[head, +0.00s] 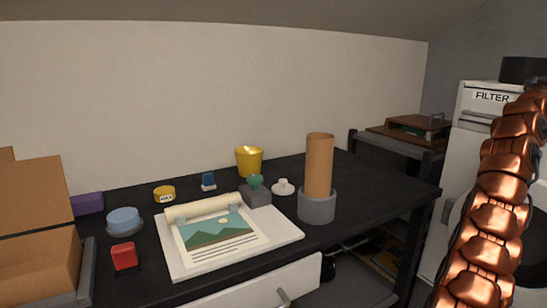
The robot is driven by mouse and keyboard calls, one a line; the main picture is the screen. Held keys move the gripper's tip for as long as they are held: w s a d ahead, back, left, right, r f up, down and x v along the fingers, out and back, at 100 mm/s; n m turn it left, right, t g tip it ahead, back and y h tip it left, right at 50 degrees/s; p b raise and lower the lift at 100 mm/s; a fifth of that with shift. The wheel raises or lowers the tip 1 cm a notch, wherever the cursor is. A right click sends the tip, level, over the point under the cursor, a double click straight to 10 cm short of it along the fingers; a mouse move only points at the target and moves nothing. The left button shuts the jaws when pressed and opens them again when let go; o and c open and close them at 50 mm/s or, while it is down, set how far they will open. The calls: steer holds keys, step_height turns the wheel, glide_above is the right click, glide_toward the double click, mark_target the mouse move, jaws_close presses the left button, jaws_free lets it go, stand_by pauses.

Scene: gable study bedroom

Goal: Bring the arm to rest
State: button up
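My arm shows as a chain of copper-coloured links (488,205) along the right side of the head view. It rises from the bottom edge to the right edge, in front of the white cabinet. My gripper is outside the picture, so its state does not show. The arm appears apart from the black desk (365,190) and the things on it.
On the desk stand a cardboard tube in a grey holder (317,205), a white board with a picture (285,230), a yellow cup (249,162), a red block (124,256) and a cardboard box (35,270). A white cabinet (470,105) labelled FILTER stands right.

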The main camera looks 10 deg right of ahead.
steer(key=w+a+f+n+t+y+p, duration=0.1)
steer(key=w+a+n+y+p, duration=0.1)
steer(key=w+a+y+p, duration=0.6)
steer(key=w+a+f+n+t+y+p, duration=0.1)
steer(key=w+a+n+y+p, duration=0.3)
steer(key=a, duration=0.7)
steer(key=s+a+f+n+g+y+p, duration=0.1)
steer(key=s+a+f+y+p, duration=0.1)
steer(key=a, duration=0.9)
steer(key=s+a+f+n+g+y+p, duration=0.1)
steer(key=s+a+f+n+p, duration=0.15)
steer(key=a, duration=0.85)
steer(key=s+a+f+n+g+y+p, duration=0.15)
steer(key=s+a+p, duration=0.25)
steer(key=s+a, duration=0.45)
steer(key=s+a+f+n+g+y+p, duration=0.1)
steer(key=s+a+f+g+y+p, duration=0.2)
steer(key=s+a, duration=0.55)
steer(key=s+a+f+g+p, duration=0.2)
steer(key=s+a+p, duration=0.2)
steer(key=s, duration=0.9)
steer(key=s+a+f+n+g+p, duration=0.1)
steer(key=s+a+f+g+p, duration=0.1)
steer(key=s, duration=1.2)
steer(key=shift+s+a+n+g+p, duration=0.2)
steer(key=shift+a+n+g+p, duration=0.1)
steer(key=shift+a+g+p, duration=0.7)
